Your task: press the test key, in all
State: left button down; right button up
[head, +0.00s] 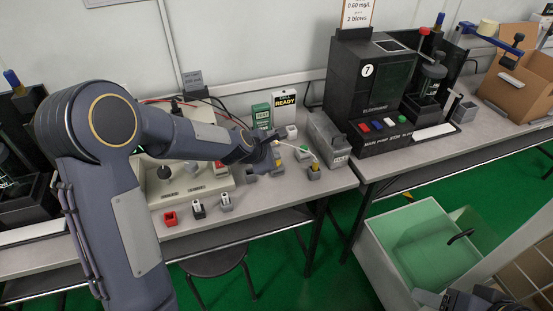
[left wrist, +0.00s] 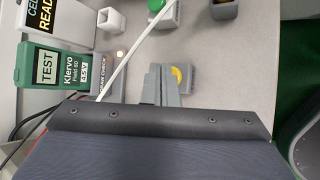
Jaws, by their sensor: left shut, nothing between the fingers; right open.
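A green tester marked TEST and Klervo Field 60 (left wrist: 55,68) shows at the left of the left wrist view; a green box (head: 261,116) stands at the back of the bench in the head view. My left gripper (left wrist: 160,75) is shut and empty, with its tips beside a grey block with a round yellow top (left wrist: 183,77), partly hidden by the fingers. In the head view my left gripper (head: 274,155) is over the bench, right of the cream panel (head: 168,182). I cannot tell whether it touches anything. My right gripper (head: 428,298) shows partly at the bottom edge, open.
A thin white rod (left wrist: 125,66) slants past the fingers. A READY sign (head: 285,99) stands at the back. A black machine (head: 368,85) stands right. A green-lined crate (head: 420,245) is below.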

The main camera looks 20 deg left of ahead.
pick_arm(q)
jog(key=shift+r, duration=0.4)
notch_tip(320, 180, up, 5)
jog(key=p, duration=0.5)
jog(key=shift+r, duration=0.1)
dwell(0.6)
